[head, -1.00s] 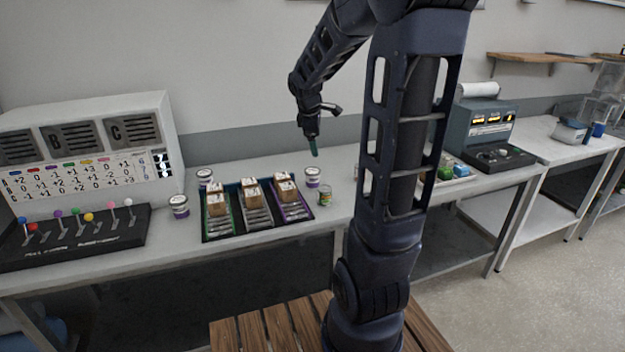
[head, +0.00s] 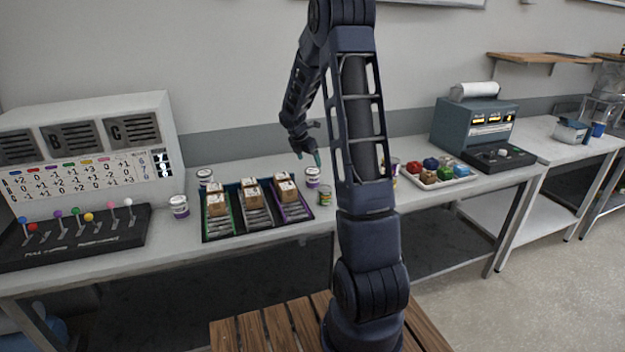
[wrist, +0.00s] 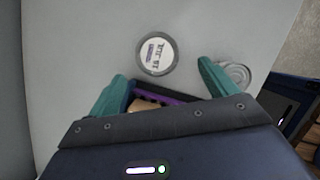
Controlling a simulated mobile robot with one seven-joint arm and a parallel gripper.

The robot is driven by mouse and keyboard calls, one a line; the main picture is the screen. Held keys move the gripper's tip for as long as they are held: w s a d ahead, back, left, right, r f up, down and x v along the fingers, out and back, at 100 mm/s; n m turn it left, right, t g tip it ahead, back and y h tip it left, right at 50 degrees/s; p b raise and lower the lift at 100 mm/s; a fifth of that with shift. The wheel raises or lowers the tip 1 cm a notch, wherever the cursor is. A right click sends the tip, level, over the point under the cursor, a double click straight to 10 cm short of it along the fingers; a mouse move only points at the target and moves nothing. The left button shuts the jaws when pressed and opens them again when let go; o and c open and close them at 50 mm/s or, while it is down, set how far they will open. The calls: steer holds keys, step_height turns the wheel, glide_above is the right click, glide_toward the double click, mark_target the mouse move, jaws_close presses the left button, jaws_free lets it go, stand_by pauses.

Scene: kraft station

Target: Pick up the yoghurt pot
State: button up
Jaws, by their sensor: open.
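A yoghurt pot (head: 312,177) with a white lid and purple label stands upright at the back right corner of the tray. In the wrist view its round lid (wrist: 156,54) carries dark print and lies just beyond the fingertips, between their lines. My gripper (head: 308,157) is open and empty, pointing down just above this pot, with its teal fingers apart. The gripper also shows in the wrist view (wrist: 161,70). Similar pots stand at the tray's left (head: 205,177) and nearer the lever box (head: 179,207). I cannot tell which pot the task means.
A can (head: 325,196) stands close in front of the pot; its metal top (wrist: 238,73) is beside the right finger. The dark tray (head: 206,236) holds several brown boxes. A lever box (head: 75,250) is left, a tray of coloured blocks (head: 470,177) right.

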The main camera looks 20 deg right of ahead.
mark_target(312, 170)
steer(key=x, duration=0.4)
steer(key=shift+f, duration=0.2)
steer(key=shift+w+x, duration=0.2)
steer(key=shift+x, duration=2.85)
steer(key=shift+a, duration=0.1)
steer(key=c, duration=1)
